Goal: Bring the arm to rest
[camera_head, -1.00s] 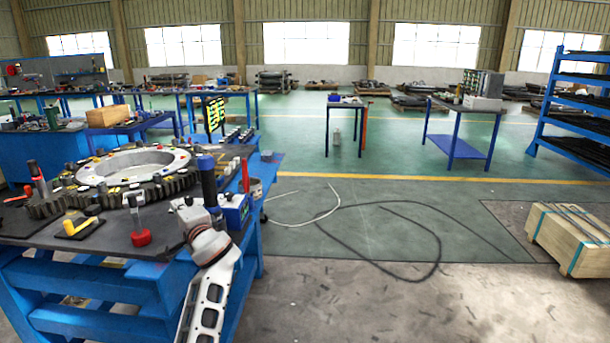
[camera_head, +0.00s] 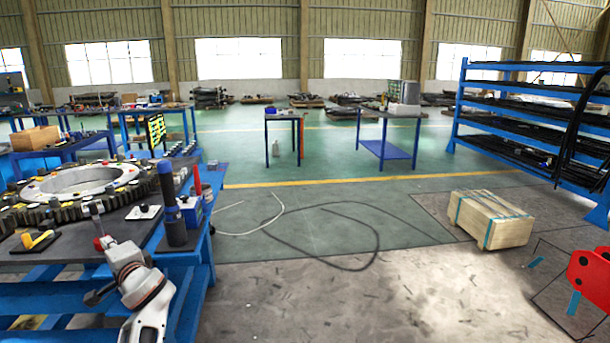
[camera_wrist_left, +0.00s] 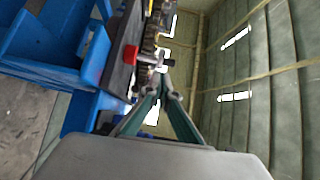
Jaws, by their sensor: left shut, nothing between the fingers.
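My left arm (camera_head: 145,290) is white and grey and rises from the bottom left of the head view, at the front edge of the blue workbench (camera_head: 190,262). Its gripper cannot be made out clearly there. In the left wrist view my left gripper (camera_wrist_left: 165,92) has its two dark green fingers brought together at the tips, with nothing between them. Beyond the tips, a red-based tool (camera_wrist_left: 131,54) stands on the bench's dark top. My right gripper is in neither view.
The bench carries a large gear ring (camera_head: 85,182), a dark cylinder (camera_head: 174,215) and a blue box (camera_head: 192,213). A wooden crate (camera_head: 490,222) sits on the floor at right, near a red part (camera_head: 590,272). A cable (camera_head: 375,240) lies on the open floor.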

